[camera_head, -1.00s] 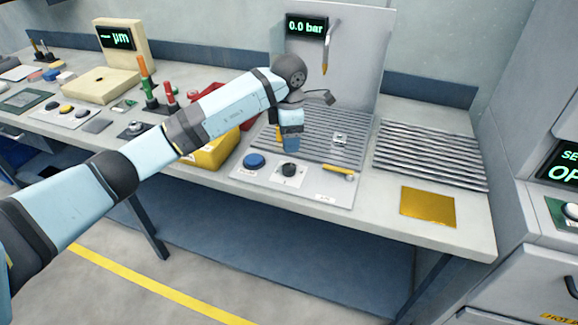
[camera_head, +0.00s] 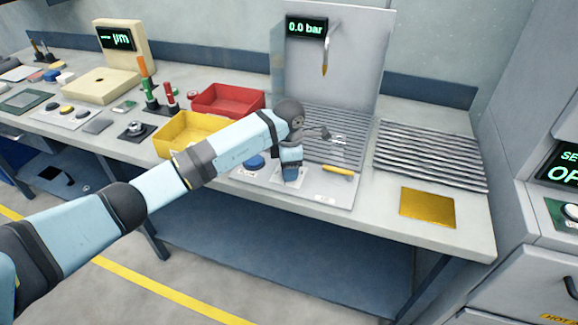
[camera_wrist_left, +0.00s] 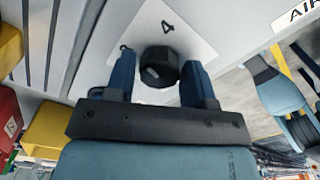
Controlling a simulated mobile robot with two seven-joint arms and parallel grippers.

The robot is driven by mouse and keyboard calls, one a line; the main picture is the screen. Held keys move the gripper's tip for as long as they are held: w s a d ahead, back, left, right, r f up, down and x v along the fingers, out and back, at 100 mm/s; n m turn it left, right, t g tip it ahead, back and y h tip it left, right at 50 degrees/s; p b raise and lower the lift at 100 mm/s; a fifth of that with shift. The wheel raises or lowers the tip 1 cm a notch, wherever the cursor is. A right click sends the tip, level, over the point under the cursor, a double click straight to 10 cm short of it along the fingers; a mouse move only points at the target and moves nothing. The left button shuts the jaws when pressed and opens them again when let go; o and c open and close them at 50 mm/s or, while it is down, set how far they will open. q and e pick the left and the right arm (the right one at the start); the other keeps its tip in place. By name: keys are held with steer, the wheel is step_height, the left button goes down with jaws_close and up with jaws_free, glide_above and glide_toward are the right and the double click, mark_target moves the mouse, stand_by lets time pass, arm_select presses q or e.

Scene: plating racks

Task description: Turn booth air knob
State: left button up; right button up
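The booth air knob is a round black knob on a white label plate. It shows in the left wrist view (camera_wrist_left: 160,68), with a "4" printed on the plate. My left gripper (camera_wrist_left: 158,80) is open, with one blue finger on each side of the knob and gaps visible between fingers and knob. In the head view the left gripper (camera_head: 291,176) is over the knob's place on the booth's front panel and hides the knob. The display (camera_head: 306,27) on the booth's back wall reads 0.0 bar. My right gripper is not in view.
A blue button (camera_head: 254,161) is left of the gripper and a yellow-handled tool (camera_head: 338,170) is to its right. A yellow bin (camera_head: 190,130) and a red bin (camera_head: 228,101) stand behind the arm. A gold plate (camera_head: 428,204) lies at the right front.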

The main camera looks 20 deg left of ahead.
arm_select(q)
steer(key=c, duration=0.5)
steer(key=shift+c, duration=0.2)
